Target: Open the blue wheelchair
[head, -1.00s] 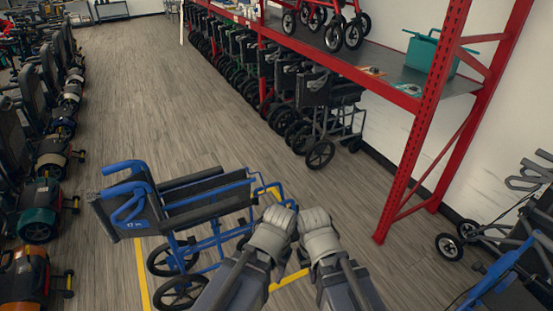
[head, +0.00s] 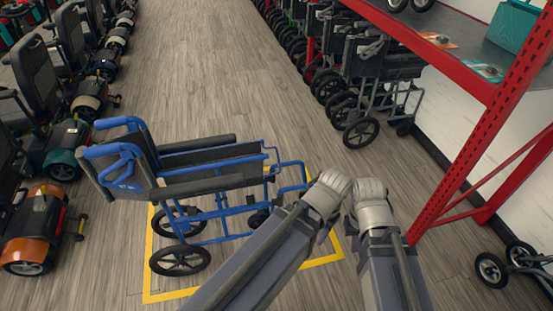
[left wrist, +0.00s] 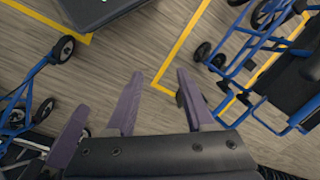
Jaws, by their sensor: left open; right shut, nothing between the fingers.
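The blue wheelchair (head: 205,184) stands upright on the floor at left of centre in the head view. It has a blue frame, black back and black armrests, set fairly close together. It also shows at the right of the left wrist view (left wrist: 292,88). My left gripper (head: 333,190) is right of the wheelchair and apart from it. In the left wrist view its purple fingers (left wrist: 158,80) are spread with only floor between them. My right gripper (head: 371,203) is close beside the left one, also clear of the wheelchair; its fingers are mostly hidden in the head view.
A yellow floor outline (head: 200,292) surrounds the wheelchair. Scooters (head: 35,225) line the left side. Folded wheelchairs (head: 372,85) stand under a red shelf rack (head: 482,130) at right. Another blue frame (left wrist: 22,92) shows in the left wrist view. The aisle floor (head: 205,65) is clear.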

